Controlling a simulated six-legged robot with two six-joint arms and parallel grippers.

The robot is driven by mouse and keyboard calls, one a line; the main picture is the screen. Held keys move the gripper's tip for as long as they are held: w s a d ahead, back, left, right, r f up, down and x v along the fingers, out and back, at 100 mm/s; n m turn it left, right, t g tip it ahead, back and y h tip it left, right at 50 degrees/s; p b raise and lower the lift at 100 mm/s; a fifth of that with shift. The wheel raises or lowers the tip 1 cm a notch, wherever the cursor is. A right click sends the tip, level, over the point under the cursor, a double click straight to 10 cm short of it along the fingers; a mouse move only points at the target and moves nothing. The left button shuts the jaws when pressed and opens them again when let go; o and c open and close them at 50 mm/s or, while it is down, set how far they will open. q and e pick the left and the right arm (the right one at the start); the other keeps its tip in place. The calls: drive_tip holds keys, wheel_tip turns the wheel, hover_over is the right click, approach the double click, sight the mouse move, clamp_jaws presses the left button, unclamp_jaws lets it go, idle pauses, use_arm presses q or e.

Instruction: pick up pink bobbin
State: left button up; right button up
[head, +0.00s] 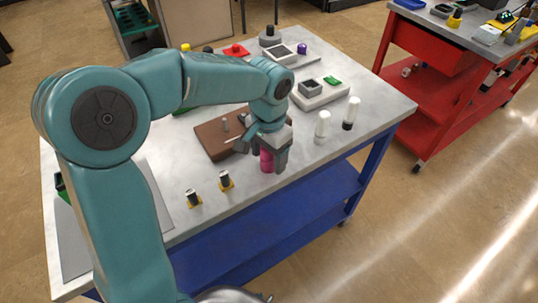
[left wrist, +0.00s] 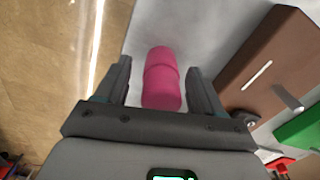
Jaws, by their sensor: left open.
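The pink bobbin (head: 266,160) stands on the grey table top near its front edge, partly hidden by my left gripper in the head view. In the left wrist view the pink bobbin (left wrist: 161,80) lies between the two fingers, with a gap visible to each side. My left gripper (left wrist: 160,82) is open around it. In the head view the left gripper (head: 270,158) points down at the bobbin. My right gripper is in neither view.
A brown block (head: 213,138) lies beside the bobbin. Two white cylinders (head: 322,125) stand to the right. Two small black-and-yellow pieces (head: 225,181) stand to the left near the table's front edge. A grey box (head: 310,88) sits farther back. A red cart (head: 430,90) stands apart at right.

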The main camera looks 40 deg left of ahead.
use_arm(q)
drive_tip(key=shift+s+a, duration=0.1)
drive_tip(key=shift+s, duration=0.1)
drive_tip(key=shift+s+r, duration=0.1)
drive_tip(key=c, duration=1.1)
